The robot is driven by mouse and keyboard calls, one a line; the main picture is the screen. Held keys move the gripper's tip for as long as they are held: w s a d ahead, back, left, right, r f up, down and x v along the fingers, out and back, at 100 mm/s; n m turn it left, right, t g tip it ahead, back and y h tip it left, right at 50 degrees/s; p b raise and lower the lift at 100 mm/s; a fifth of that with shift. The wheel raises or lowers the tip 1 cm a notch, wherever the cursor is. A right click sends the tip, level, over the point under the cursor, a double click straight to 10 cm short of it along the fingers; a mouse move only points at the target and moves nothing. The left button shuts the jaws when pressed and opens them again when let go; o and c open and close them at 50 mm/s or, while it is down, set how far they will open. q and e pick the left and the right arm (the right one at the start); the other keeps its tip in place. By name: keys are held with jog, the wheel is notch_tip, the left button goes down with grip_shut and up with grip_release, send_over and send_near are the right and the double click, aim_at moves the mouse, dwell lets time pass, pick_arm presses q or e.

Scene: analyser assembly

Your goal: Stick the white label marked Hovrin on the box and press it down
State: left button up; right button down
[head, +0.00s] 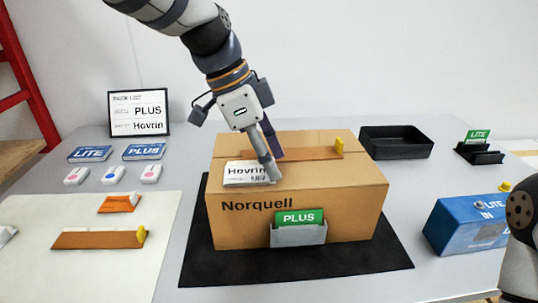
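The white label marked Hovrin (240,173) lies on the left part of the top of the brown cardboard box (240,230), which reads Norquell. My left gripper (275,172) reaches down from above, with a grey fingertip at the label's right end, covering part of its print. I cannot tell whether the label is stuck flat or whether the fingers grip its edge. The two fingers overlap in this view, so their gap is hidden. My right gripper is not in view; only part of my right arm shows at the right edge.
The box stands on a black mat (215,272). A green PLUS card (300,217) sits in its front pocket. An orange strip (312,149) lies on the box top. A black tray (396,142) and a blue LITE box (465,225) stand right. A pack list sign (139,113) stands back left.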

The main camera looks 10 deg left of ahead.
pick_arm(q)
notch_tip(320, 180, up, 7)
dwell(0.9)
jog(key=shift+c, duration=0.5)
